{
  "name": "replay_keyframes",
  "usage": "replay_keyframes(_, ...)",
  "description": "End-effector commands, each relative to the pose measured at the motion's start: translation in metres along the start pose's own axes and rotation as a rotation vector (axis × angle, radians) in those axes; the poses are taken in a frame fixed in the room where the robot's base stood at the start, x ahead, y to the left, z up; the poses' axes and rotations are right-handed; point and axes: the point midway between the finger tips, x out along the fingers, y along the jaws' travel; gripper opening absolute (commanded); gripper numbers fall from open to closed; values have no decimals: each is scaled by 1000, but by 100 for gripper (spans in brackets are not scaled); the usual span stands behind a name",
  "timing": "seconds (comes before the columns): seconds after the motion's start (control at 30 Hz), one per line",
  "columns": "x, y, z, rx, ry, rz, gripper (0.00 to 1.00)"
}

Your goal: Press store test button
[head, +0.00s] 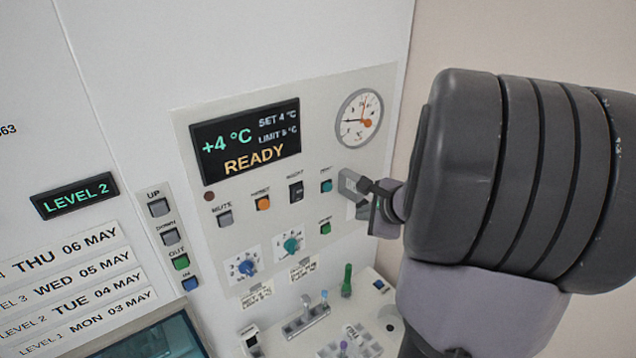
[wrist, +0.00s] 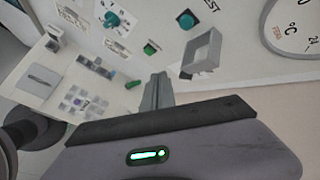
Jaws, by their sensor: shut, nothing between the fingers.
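The panel (head: 230,270) has a teal button (head: 326,186) in its upper button row, below and left of the round dial. The same teal button (wrist: 187,20) shows in the wrist view beside a label whose visible end reads "EST". My gripper (head: 376,208) is shut and empty, right of the teal button and apart from it in the picture. In the wrist view the shut fingers (wrist: 157,92) point toward the panel, below the green button (wrist: 150,48). A grey square frame (wrist: 201,52) stands out from the panel near the fingers; whether they touch is unclear.
The display (head: 246,141) reads +4 °C and READY. An orange button (head: 263,204), a black switch (head: 296,192) and a green button (head: 325,228) are close by. Knobs (head: 292,245) sit lower. A shelf with tubes (head: 347,281) juts out below. The dial (head: 359,119) is above.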

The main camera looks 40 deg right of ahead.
Motion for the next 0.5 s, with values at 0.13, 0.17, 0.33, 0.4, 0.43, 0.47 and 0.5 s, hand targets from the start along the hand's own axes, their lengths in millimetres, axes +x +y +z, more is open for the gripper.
replay_keyframes(0.13, 1, -1, 2, -2, -1, 1, 0)
replay_keyframes(0.17, 2, -2, 2, -2, -1, 1, 0)
replay_keyframes(0.33, 15, -12, 14, -5, -2, 2, 0)
replay_keyframes(0.4, 22, -18, 19, -3, -3, 3, 0)
replay_keyframes(0.43, 25, -20, 22, -4, -2, 3, 0)
replay_keyframes(0.47, 28, -22, 24, -4, -2, 2, 0)
replay_keyframes(0.5, 33, -25, 27, -3, -3, 3, 0)
